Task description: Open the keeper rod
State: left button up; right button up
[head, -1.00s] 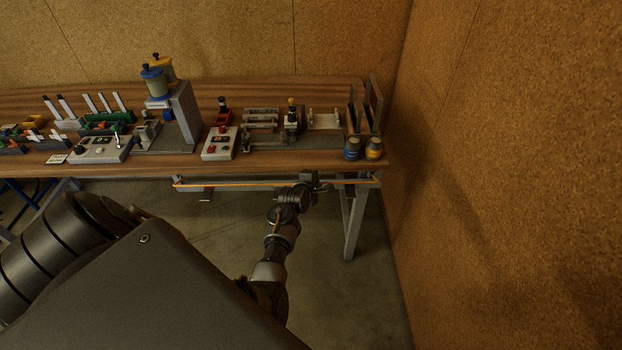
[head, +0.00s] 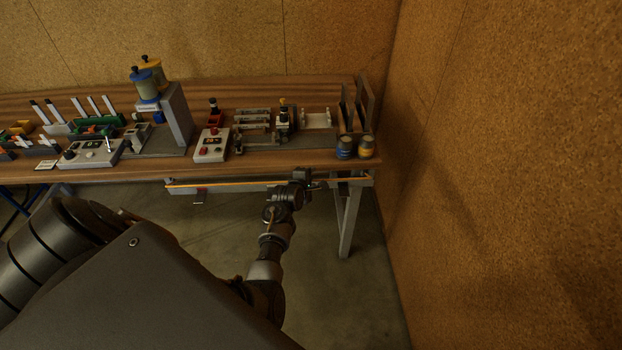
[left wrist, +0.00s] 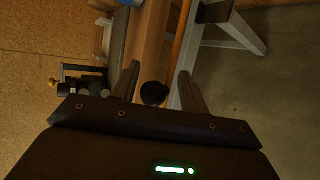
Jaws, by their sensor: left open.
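My left gripper (head: 312,183) is at the front edge of the workbench, near its right end. It also shows in the left wrist view (left wrist: 157,84), with its two fingers apart. A round black knob (left wrist: 153,93) shows between the fingers; I cannot tell whether they touch it. A thin orange bar (head: 225,187) runs along the bench front below the top, and an orange strip (left wrist: 181,38) runs beyond the fingers in the left wrist view. I cannot tell for sure which part is the keeper rod. My right gripper is not in view.
The wooden workbench (head: 290,160) carries a control box with red buttons (head: 211,145), a grey stand with yellow and blue canisters (head: 148,80), and two small striped jars (head: 355,148) at the right. A bench leg (head: 349,220) stands below. A cork wall (head: 500,180) closes the right side.

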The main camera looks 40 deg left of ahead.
pick_arm(q)
jog(key=shift+s+d+r+p, duration=0.1)
jog(key=shift+s+r+p, duration=0.2)
jog(key=shift+p, duration=0.25)
jog(key=p+v, duration=0.6)
jog(key=v, duration=0.4)
jog(key=shift+f, duration=0.2)
